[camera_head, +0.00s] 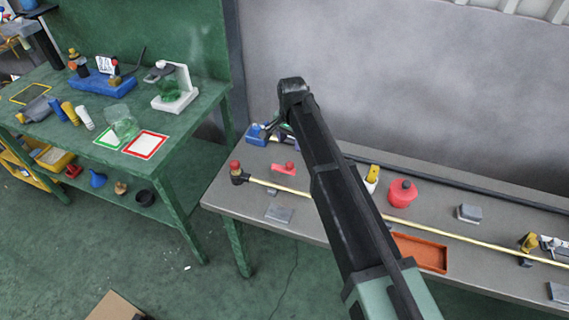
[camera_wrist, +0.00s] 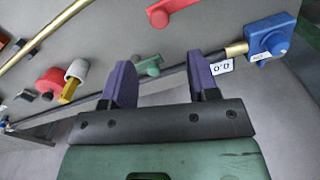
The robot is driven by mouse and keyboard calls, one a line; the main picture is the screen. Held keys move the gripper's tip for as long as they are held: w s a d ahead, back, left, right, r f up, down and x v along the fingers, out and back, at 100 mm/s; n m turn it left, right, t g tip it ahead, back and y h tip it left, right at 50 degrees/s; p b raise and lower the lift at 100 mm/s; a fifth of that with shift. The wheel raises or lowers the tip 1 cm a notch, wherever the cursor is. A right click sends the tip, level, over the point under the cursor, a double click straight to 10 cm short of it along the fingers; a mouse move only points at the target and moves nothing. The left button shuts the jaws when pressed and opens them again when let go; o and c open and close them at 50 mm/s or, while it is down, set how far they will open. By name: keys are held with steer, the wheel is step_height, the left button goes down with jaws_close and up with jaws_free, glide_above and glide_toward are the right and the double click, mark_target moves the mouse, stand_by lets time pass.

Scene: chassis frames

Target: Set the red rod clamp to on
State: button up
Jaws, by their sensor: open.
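A red lever-shaped piece, which looks like the red rod clamp (camera_head: 285,168), sits toward the left end of the grey bench, behind the brass rod. It also shows at the top edge of the wrist view (camera_wrist: 168,11), partly cut off. A green lever-shaped clamp (camera_wrist: 149,65) sits by the dark rod. My gripper (camera_wrist: 162,78) is open, its two purple fingers apart. The green clamp appears between and beyond the fingertips; I cannot tell whether they touch it. The red clamp is farther out, clear of the fingers. In the head view my arm mostly hides the gripper.
A brass rod (camera_head: 330,200) runs along the bench (camera_head: 225,197). A red pot (camera_head: 402,195) and an orange tray (camera_head: 420,252) are to the right. A green workbench (camera_head: 185,125) stands left.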

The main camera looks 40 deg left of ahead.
mark_target(291, 163)
step_height(291, 163, down, 10)
steer(key=b, duration=0.9)
steer(key=shift+f, duration=0.15)
jaws_close()
